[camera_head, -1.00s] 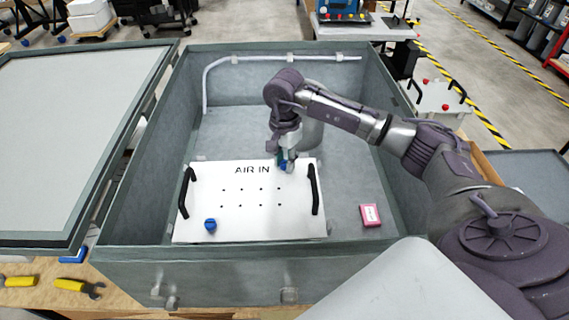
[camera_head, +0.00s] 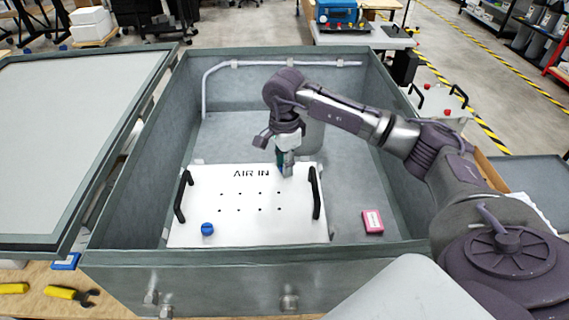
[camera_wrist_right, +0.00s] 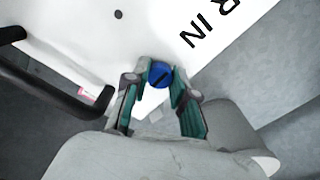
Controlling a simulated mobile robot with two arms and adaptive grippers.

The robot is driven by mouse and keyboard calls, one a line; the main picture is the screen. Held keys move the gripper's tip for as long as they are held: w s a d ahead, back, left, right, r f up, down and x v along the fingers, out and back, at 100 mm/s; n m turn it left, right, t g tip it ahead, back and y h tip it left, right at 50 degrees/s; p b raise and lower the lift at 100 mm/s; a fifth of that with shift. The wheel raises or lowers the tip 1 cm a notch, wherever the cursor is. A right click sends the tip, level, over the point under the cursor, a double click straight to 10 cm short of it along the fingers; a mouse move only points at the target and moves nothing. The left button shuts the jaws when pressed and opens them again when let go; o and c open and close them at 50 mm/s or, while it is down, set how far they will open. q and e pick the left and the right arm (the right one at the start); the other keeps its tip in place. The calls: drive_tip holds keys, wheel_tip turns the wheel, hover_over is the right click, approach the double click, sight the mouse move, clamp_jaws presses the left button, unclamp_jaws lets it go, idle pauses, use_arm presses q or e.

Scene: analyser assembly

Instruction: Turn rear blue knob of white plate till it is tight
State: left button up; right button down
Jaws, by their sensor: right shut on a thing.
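The white plate (camera_head: 237,226), marked "AIR IN", lies inside the grey box and has two black handles. My right gripper (camera_head: 284,170) points down at the plate's rear edge, right of the lettering. In the right wrist view the rear blue knob (camera_wrist_right: 160,74) sits between the fingertips of my right gripper (camera_wrist_right: 160,82), which is shut on it. The knob's slot shows on its top. In the head view the gripper hides this knob. The front blue knob (camera_head: 207,229) is at the plate's front left, clear of the gripper. My left gripper is not in view.
The grey box (camera_head: 130,165) has high walls around the plate, and its lid (camera_head: 75,140) is open to the left. A white pipe (camera_head: 290,63) runs along the back wall. A pink box (camera_head: 373,221) lies on the floor right of the plate.

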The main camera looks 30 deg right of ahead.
drive_tip(key=shift+r, duration=0.1)
drive_tip(key=c, duration=0.9)
unclamp_jaws()
drive_tip(key=shift+c, duration=0.2)
wheel_tip(320, 180, up, 12)
